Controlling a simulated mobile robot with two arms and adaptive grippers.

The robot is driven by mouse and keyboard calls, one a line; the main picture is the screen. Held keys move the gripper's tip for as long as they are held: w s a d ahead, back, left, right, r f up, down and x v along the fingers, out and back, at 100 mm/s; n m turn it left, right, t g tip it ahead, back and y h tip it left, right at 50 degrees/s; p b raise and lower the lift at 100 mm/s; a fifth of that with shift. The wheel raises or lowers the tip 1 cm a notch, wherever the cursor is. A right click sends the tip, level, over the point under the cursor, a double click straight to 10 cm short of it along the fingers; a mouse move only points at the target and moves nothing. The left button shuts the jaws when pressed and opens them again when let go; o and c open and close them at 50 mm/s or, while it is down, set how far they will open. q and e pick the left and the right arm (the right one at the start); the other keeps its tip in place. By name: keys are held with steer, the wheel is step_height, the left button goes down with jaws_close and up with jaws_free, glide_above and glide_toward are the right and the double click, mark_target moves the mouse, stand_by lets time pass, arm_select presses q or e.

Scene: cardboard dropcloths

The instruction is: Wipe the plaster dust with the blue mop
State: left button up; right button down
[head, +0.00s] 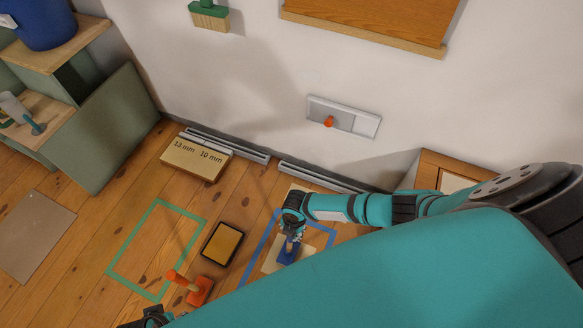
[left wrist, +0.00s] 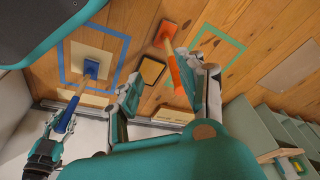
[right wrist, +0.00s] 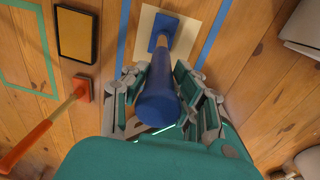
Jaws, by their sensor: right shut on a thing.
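The blue mop (head: 288,250) stands with its blue head on a cream patch (head: 270,264) inside a blue tape outline (head: 252,258). My right gripper (head: 291,224) is shut on its handle; in the right wrist view the blue handle end (right wrist: 158,106) shows between the fingers, with the head (right wrist: 163,30) beyond. I cannot make out dust grains on the cream patch, which the mop and arm partly cover. My left gripper (left wrist: 168,88) is open, near the orange handle (left wrist: 174,75) of an orange mop (head: 199,290); that handle is apart from its fingers or between them, I cannot tell.
A black-rimmed tray with a yellowish inside (head: 222,244) lies between the blue outline and an empty green tape outline (head: 155,250). A labelled box (head: 196,158) stands by the wall. A green shelf (head: 110,135) is at left, a grey-brown sheet (head: 36,235) on the floor.

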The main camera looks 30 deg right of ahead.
step_height(320, 180, up, 4)
steer(key=p, duration=0.3)
arm_select(q)
steer(key=s+f, duration=0.5)
steer(key=f, duration=0.7)
steer(key=shift+s+a+g+p, duration=0.2)
steer(key=shift+a+g+p, duration=0.1)
steer(key=shift+g+p, duration=0.1)
arm_select(e)
steer(key=shift+r, duration=0.1)
